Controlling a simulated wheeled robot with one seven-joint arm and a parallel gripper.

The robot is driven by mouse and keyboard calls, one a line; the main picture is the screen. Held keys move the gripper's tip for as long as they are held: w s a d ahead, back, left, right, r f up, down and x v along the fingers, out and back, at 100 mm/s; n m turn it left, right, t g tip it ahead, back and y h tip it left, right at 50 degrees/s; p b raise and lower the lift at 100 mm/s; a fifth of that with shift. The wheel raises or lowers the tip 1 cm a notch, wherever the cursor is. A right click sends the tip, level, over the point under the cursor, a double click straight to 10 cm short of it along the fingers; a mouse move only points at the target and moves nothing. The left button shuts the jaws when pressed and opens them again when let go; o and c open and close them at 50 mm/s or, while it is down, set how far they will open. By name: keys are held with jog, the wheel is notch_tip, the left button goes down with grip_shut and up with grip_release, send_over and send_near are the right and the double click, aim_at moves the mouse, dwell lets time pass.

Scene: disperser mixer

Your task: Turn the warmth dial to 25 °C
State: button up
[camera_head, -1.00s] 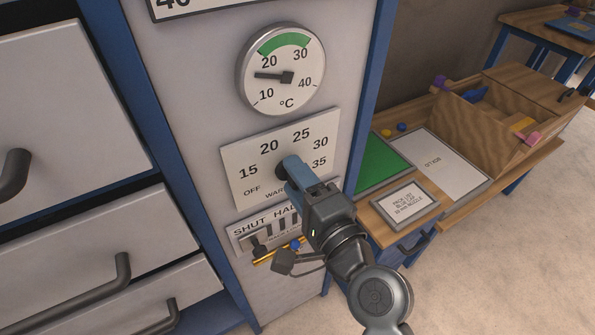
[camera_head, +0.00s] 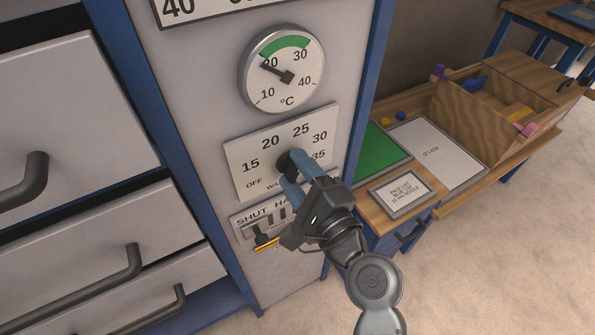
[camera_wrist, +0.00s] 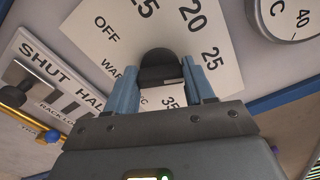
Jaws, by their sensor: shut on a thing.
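The warmth dial is a black knob (camera_head: 284,162) on a white scale plate (camera_head: 236,160) marked OFF, 15, 20, 25, 30 and 35. My gripper (camera_head: 293,171) is shut on the knob, with one blue finger on each side of it. In the wrist view the knob (camera_wrist: 160,66) sits between the fingers of my gripper (camera_wrist: 160,78). I cannot make out which number the knob points to. Above the plate, a round °C gauge (camera_head: 282,70) has its needle close to the 20 mark.
A SHUT/HALF slot plate (camera_head: 246,219) with a dark lever (camera_head: 264,240) lies just below the dial. Drawers with dark handles (camera_head: 100,285) stand at the left. A wooden bench (camera_head: 455,200) with a green mat (camera_head: 378,150) and an open box is at the right.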

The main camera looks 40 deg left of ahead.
jog(key=shift+f, duration=0.1)
jog(key=o, duration=1)
jog(key=shift+o, duration=0.2)
jog(key=b+v, duration=0.1)
jog(key=v, duration=0.7)
jog(key=shift+w, duration=0.1)
